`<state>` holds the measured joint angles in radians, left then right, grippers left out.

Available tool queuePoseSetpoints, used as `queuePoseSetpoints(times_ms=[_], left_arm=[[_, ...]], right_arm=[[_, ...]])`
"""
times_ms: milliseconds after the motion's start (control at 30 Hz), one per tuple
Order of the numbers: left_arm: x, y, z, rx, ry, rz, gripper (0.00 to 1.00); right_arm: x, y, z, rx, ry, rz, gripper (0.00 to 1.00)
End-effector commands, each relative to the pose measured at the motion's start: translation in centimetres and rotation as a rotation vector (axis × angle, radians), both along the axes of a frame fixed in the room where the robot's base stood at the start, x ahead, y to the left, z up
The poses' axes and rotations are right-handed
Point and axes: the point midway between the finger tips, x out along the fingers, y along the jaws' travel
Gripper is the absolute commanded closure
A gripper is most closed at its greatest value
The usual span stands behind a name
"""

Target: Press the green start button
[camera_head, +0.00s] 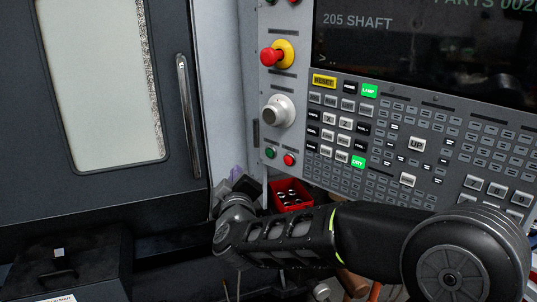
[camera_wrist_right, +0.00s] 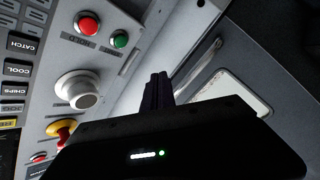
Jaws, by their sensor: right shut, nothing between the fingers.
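The green round button (camera_head: 270,152) sits at the lower left of the control panel, just left of a red round button (camera_head: 289,160). In the right wrist view, which is turned round, the green button (camera_wrist_right: 121,39) and the red button (camera_wrist_right: 88,25) are near the top. My right gripper (camera_head: 240,184) is below and left of the green button, in front of the machine, apart from the panel. Its dark fingers (camera_wrist_right: 158,88) are shut and empty in the wrist view, clear of the green button. My left gripper is not in view.
A white knob (camera_head: 278,111) and a red emergency stop (camera_head: 272,56) on a yellow base stand out above the buttons. A red bin (camera_head: 290,194) with small parts is below the panel. The machine door (camera_head: 100,85) with its handle (camera_head: 188,110) is at left.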

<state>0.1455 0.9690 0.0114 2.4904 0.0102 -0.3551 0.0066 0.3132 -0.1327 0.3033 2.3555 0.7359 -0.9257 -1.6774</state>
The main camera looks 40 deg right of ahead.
Motion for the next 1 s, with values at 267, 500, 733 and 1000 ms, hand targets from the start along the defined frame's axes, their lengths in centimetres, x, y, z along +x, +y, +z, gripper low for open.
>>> queuePoseSetpoints(times_ms=[267, 500, 733, 1000], left_arm=[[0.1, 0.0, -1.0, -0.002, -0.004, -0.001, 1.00], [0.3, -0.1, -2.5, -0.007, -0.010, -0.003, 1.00], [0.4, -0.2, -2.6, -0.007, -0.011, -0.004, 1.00], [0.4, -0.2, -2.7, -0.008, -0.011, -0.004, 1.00]], right_arm=[[0.4, -2.2, -0.2, 0.001, -0.002, -0.003, 1.00], [0.9, -5.4, -0.4, 0.000, -0.002, -0.004, 1.00], [1.5, -7.7, 0.0, 0.000, -0.002, -0.001, 1.00], [1.6, -8.5, 0.0, 0.000, -0.001, -0.001, 1.00]])
